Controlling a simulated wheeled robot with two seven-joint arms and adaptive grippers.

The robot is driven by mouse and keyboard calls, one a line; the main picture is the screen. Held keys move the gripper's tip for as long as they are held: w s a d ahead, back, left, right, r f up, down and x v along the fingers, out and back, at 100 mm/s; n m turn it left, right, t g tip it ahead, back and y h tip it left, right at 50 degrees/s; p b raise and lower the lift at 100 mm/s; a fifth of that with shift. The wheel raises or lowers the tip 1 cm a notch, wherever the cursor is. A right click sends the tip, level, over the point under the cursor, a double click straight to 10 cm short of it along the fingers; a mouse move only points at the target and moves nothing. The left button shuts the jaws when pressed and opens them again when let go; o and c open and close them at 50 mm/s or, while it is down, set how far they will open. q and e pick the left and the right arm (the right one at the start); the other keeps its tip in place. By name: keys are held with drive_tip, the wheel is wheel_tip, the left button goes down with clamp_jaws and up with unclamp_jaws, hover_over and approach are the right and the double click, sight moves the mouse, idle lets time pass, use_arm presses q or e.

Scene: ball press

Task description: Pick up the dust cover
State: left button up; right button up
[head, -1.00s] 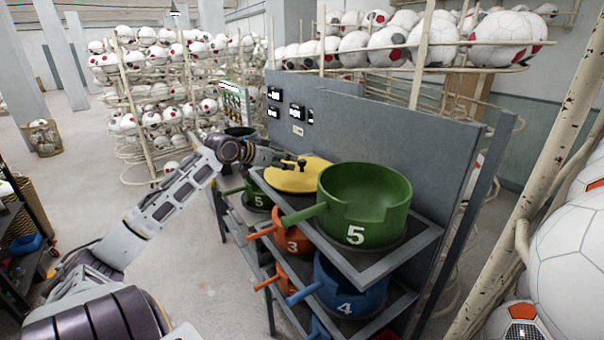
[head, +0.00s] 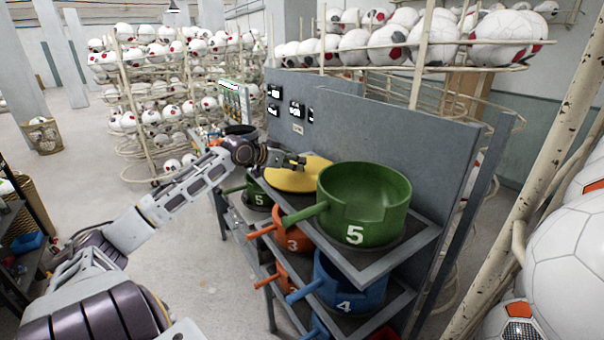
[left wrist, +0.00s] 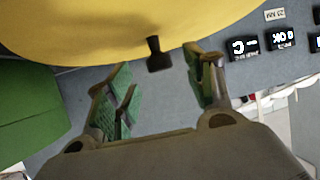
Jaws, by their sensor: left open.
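The dust cover appears to be the yellow round disc (head: 296,180), lying flat on the top shelf left of the large green pot. In the left wrist view the yellow disc (left wrist: 110,25) fills the top, with a short black handle (left wrist: 157,55) at its edge. My left gripper (head: 292,160) is over the disc's far part. In the left wrist view its two green-padded fingers (left wrist: 160,88) are apart, with the black handle between and just beyond them. Contact with it cannot be told. The handle is mostly hidden in the head view. My right gripper is not in view.
A green pot marked 5 (head: 365,200) stands right of the disc. Orange (head: 293,238) and blue (head: 350,285) pots sit on lower shelves. A grey panel (head: 400,140) with small displays rises behind. Open floor (head: 190,260) lies to the left.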

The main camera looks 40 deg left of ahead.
sight(299, 172)
use_arm(q)
drive_tip(key=shift+w, duration=0.2)
drive_tip(key=shift+p+x, duration=0.7)
drive_tip(key=shift+x, duration=0.55)
drive_tip(key=shift+w+d+f, duration=0.1)
drive_tip(key=shift+w, duration=0.1)
drive_tip(key=shift+w+d+f+b, duration=0.15)
drive_tip(key=shift+w+b, duration=0.25)
drive_tip(key=shift+b, duration=0.45)
drive_tip(key=shift+w+f+b, duration=0.3)
drive_tip(key=shift+w+b, duration=0.2)
drive_tip(key=shift+b, duration=0.25)
drive_tip(key=shift+c, duration=0.4)
drive_tip(key=shift+r, duration=0.1)
clamp_jaws()
